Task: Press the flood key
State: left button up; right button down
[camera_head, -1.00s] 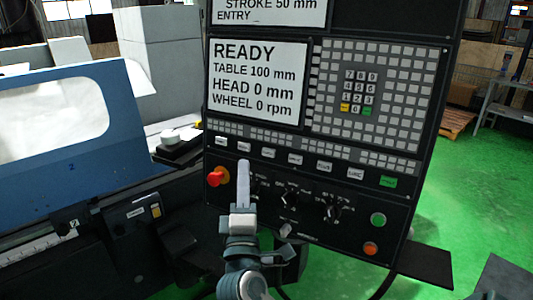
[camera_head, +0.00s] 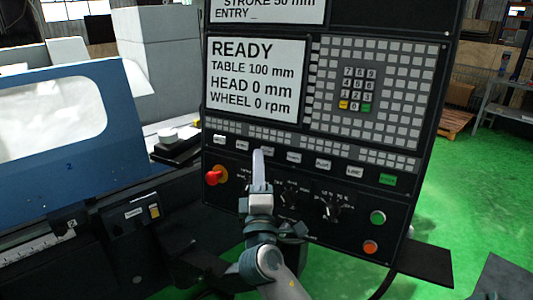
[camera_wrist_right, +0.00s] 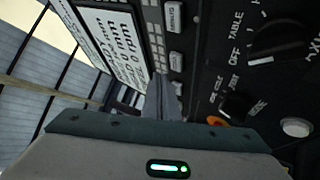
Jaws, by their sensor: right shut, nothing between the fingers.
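The dark control panel carries a row of white keys below the keypad. One white key (camera_head: 294,157) is just right of my right gripper (camera_head: 258,155), and another white key (camera_head: 243,145) is just left of it. Their labels are too small to read, so I cannot tell which is the flood key. My right gripper is shut and empty, its fingertips in front of the key row and hiding a key between these two. I cannot tell whether they touch the panel. The right wrist view shows the fingers (camera_wrist_right: 163,98) near a pale key (camera_wrist_right: 176,61). My left gripper is not in view.
A red emergency stop button (camera_head: 212,177) is left of my right gripper. Rotary knobs (camera_head: 331,207), a green button (camera_head: 378,217) and an orange button (camera_head: 370,247) sit lower right. The screen (camera_head: 257,78) reads READY. A green START-like key (camera_head: 387,180) ends the row.

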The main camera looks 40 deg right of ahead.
jog(key=shift+w+d, duration=0.25)
jog(key=shift+d, duration=0.3)
jog(key=shift+w+d+f, duration=0.2)
jog(key=shift+w+d, duration=0.15)
jog(key=shift+d, duration=0.35)
dwell(2.7)
jog(key=shift+a, duration=0.1)
jog(key=shift+s+a+r, duration=0.15)
jog(key=shift+s+a, duration=0.2)
jog(key=shift+a, duration=0.25)
dwell(0.4)
jog(key=a, duration=0.1)
jog(key=s+a, duration=0.1)
jog(key=a, duration=0.1)
jog(key=s+a+r, duration=0.1)
jog(key=shift+s+a+p, duration=0.1)
jog(key=shift+a+p, duration=0.1)
jog(key=shift+p, duration=0.1)
jog(key=shift+f, duration=0.1)
dwell(0.8)
